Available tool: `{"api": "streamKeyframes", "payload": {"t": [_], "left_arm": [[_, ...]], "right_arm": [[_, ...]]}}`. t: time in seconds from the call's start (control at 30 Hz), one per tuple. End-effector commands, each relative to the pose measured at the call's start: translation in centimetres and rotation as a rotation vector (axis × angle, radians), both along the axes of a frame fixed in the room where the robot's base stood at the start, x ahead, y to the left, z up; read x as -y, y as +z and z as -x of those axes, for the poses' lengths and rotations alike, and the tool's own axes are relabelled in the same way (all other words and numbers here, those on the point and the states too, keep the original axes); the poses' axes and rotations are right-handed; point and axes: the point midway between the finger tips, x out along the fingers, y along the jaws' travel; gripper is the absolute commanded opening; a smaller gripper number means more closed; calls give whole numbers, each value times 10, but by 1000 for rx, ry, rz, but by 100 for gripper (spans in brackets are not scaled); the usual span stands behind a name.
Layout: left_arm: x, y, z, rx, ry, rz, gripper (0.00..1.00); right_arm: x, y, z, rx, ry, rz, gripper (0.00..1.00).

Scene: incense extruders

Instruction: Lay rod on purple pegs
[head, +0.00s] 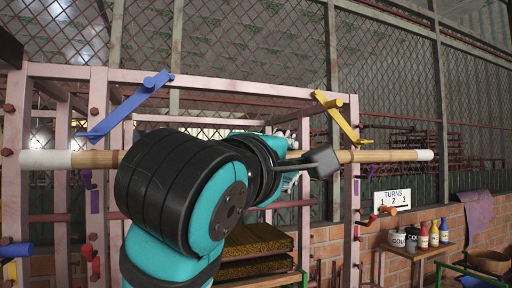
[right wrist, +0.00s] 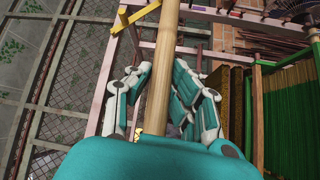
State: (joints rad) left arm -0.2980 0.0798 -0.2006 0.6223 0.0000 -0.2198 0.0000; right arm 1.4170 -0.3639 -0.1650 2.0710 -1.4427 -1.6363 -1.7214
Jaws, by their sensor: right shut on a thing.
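The rod (head: 390,156) is a long, pale bamboo pole with white ends. It lies nearly level across the head view, in front of the rack. My right gripper (right wrist: 160,105) is shut on the rod, with its white and teal fingers on both sides of it in the right wrist view; my arm hides the rod's middle in the head view. A purple peg (head: 94,200) shows on the left post, below the rod's left part. Another purple peg (head: 356,187) shows on the right post, below the rod. The rod is apart from both. My left gripper is not in view.
The pink rack (head: 230,78) carries a blue peg (head: 125,105) and a yellow peg (head: 337,115) above the rod, and red pegs (head: 378,213) lower down. A "TURNS" sign (head: 392,198) and a table with bottles (head: 433,234) stand at right.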

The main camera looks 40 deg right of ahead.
Motion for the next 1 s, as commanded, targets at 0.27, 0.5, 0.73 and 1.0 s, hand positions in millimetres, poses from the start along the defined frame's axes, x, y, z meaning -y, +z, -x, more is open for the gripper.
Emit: {"api": "streamKeyframes", "payload": {"t": [0.27,0.5,0.73,1.0], "left_arm": [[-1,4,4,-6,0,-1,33],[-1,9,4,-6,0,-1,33],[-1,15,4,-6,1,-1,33],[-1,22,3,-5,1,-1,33]], "right_arm": [[6,0,-25,-3,0,2,0],[12,0,-48,-3,0,2,0],[17,1,-71,-5,-1,4,0],[23,1,-97,-5,-2,3,0]]}}
